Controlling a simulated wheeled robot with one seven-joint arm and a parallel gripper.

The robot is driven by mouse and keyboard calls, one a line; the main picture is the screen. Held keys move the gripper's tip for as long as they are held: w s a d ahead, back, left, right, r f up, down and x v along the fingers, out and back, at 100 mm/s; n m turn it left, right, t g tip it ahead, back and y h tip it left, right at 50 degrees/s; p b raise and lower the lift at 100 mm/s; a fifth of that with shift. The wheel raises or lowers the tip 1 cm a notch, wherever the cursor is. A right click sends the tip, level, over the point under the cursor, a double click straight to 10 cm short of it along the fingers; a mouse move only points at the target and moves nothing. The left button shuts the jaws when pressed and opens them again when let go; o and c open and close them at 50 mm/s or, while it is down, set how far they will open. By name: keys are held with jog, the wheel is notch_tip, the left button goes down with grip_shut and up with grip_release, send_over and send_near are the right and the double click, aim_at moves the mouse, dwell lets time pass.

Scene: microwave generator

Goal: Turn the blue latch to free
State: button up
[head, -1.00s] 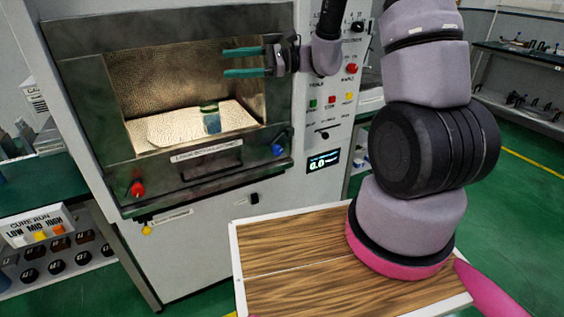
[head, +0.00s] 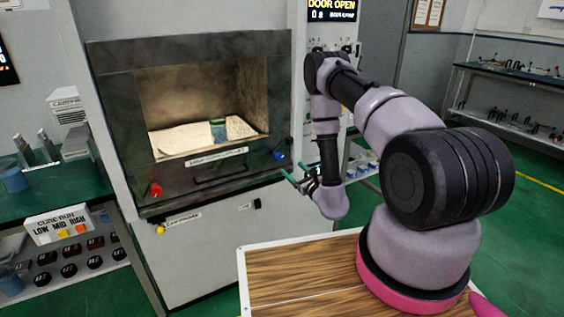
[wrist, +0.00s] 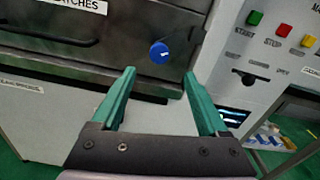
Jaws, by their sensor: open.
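The blue latch (head: 279,155) is a round knob on the lower right of the microwave generator's dark door frame. It also shows in the wrist view (wrist: 159,53), with a small white mark on its face. My gripper (head: 292,170) is open and empty, just below and to the right of the latch in the head view. In the wrist view the two green fingers of my gripper (wrist: 159,75) are spread apart, and the latch lies beyond the gap between their tips. I see no contact with it.
A red knob (head: 155,190) is at the door's lower left, and a handle (head: 220,172) is between. Right of the door is a panel with start and stop buttons (wrist: 254,18). A blue-green item (head: 218,130) sits inside the chamber. A wooden-topped surface (head: 300,275) is in front.

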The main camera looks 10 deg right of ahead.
aim_at(280, 158)
jog(key=x, duration=1)
jog(key=shift+w, duration=0.1)
grip_shut()
